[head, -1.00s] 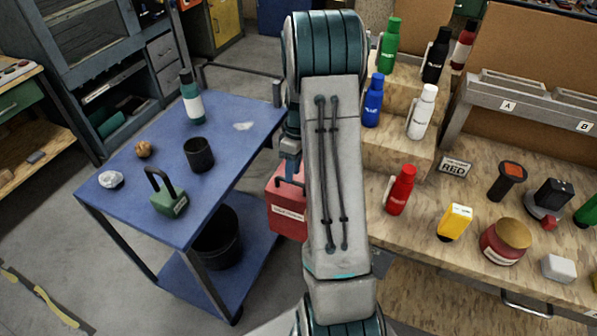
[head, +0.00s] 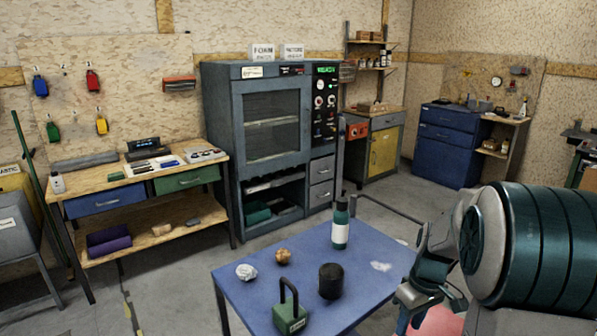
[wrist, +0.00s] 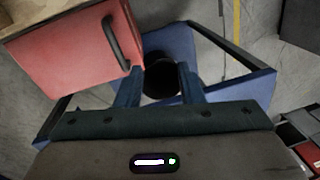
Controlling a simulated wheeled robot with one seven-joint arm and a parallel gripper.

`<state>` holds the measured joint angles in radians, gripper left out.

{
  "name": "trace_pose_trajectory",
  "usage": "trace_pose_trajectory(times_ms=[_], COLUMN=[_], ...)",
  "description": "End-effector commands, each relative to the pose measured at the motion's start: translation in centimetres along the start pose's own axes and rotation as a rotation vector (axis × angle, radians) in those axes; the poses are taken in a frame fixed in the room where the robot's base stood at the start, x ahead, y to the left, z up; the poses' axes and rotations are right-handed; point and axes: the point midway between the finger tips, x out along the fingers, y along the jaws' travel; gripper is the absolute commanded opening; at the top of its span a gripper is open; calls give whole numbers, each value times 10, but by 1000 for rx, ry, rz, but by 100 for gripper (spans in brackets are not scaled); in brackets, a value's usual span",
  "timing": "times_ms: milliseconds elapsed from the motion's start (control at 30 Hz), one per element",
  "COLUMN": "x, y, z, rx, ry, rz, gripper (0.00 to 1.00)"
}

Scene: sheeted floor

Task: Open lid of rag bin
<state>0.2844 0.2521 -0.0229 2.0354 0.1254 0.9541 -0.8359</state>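A red box-like bin (wrist: 72,50) with a dark bar handle (wrist: 115,42) on its face fills the upper left of the wrist view. A red patch of it (head: 437,322) shows at the bottom right of the head view, mostly hidden by my arm. I cannot read any label, and the lid's edge is not clear. My gripper (wrist: 160,72) is open, with its two blue fingers apart and nothing held. The left finger lies close to the bin's lower right edge; I cannot tell whether they touch.
A blue cart (head: 235,290) stands beside the bin, bearing a bottle (head: 340,226), a black cup (head: 331,281) and a green padlock (head: 290,318). A dark round container (wrist: 160,80) appears beyond my fingers. A workbench (head: 130,190) and cabinet (head: 270,150) stand behind.

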Motion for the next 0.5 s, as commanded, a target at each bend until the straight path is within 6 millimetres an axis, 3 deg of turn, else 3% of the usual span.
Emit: trace_pose_trajectory(times_ms=[200,500], x=[-39,-64], y=[-59,-128], z=[18,58], rx=[118,290], ry=[61,173], rz=[84,161], gripper=[34,34])
